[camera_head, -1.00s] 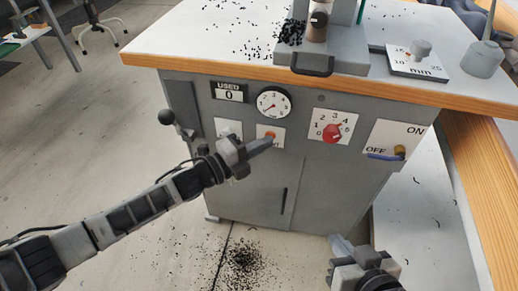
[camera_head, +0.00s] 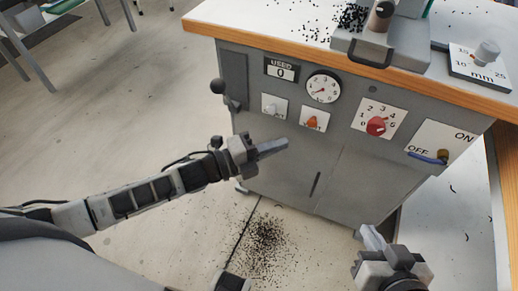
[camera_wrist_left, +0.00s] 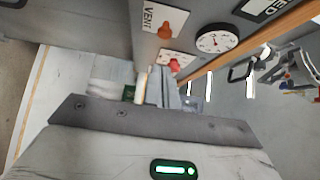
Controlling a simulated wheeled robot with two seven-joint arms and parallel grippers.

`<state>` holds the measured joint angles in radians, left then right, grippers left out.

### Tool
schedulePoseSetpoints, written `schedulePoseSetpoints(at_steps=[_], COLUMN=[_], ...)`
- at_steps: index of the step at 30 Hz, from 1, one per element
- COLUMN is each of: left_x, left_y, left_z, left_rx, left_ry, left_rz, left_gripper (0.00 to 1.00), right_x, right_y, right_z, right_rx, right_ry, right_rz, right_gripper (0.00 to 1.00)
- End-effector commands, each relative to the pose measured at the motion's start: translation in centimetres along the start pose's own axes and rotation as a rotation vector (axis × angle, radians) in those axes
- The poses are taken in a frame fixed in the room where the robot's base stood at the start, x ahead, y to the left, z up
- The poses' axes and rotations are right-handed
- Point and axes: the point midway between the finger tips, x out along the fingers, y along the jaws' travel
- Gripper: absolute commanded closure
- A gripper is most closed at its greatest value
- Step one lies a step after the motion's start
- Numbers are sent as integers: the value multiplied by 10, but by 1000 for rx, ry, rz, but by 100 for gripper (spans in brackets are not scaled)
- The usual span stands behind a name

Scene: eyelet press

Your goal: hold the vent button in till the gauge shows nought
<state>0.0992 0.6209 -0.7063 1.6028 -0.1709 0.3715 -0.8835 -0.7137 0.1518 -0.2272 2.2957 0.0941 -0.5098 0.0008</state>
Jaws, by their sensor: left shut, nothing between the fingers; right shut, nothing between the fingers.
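The orange vent button (camera_head: 313,122) sits on a white plate on the grey cabinet front. In the left wrist view the plate reads VENT beside the orange button (camera_wrist_left: 165,31). The round gauge (camera_head: 323,87) is just above it and also shows in the wrist view (camera_wrist_left: 216,40); its needle is too small to read surely. My left gripper (camera_head: 286,145) is shut and empty, its tips below and left of the button in the head view, apart from it. My right gripper (camera_head: 368,236) is shut and empty, low by the cabinet's right side.
A used counter (camera_head: 281,69) reads 0. A red dial knob (camera_head: 376,126) and an ON/OFF switch (camera_head: 442,156) are to the right; a grey toggle (camera_head: 271,109) is left. The wooden worktop edge (camera_head: 330,58) overhangs the panel. Black specks lie on the floor.

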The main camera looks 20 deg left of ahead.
Motion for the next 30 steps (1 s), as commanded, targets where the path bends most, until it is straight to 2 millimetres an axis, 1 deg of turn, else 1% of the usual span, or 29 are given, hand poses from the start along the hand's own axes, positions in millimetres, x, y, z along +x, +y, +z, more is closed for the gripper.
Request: schedulePoseSetpoints(at_steps=[1, 3, 6, 9, 26, 28, 29, 30], left_x=[-12, -22, -33, -39, -40, -39, -38, -37], left_y=[1, 1, 1, 0, 0, -3, -6, -13], left_z=[0, -1, -1, -1, -1, -5, -8, -13], left_rx=[-1, -1, -1, 0, -2, -40, -81, -161], left_ry=[-1, 1, 1, 2, 2, -12, -28, -62], left_rz=[5, 3, 2, 1, 1, 0, 2, 3], left_gripper=[100, 100, 100, 100, 100, 100, 100, 100], right_x=[0, -1, -1, -1, -1, -3, -5, -9], right_y=[1, 1, 1, 1, -1, -2, -2, -3], right_z=[-1, -2, -3, -3, -4, -7, -11, -16], right_rx=[-1, -1, -2, -2, 1, 1, 1, 1], right_ry=[2, 4, 6, 8, 9, 8, 8, 6], right_rz=[2, 3, 4, 4, -1, -1, -1, 0], right_gripper=[100, 100, 100, 100, 100, 100, 100, 100])
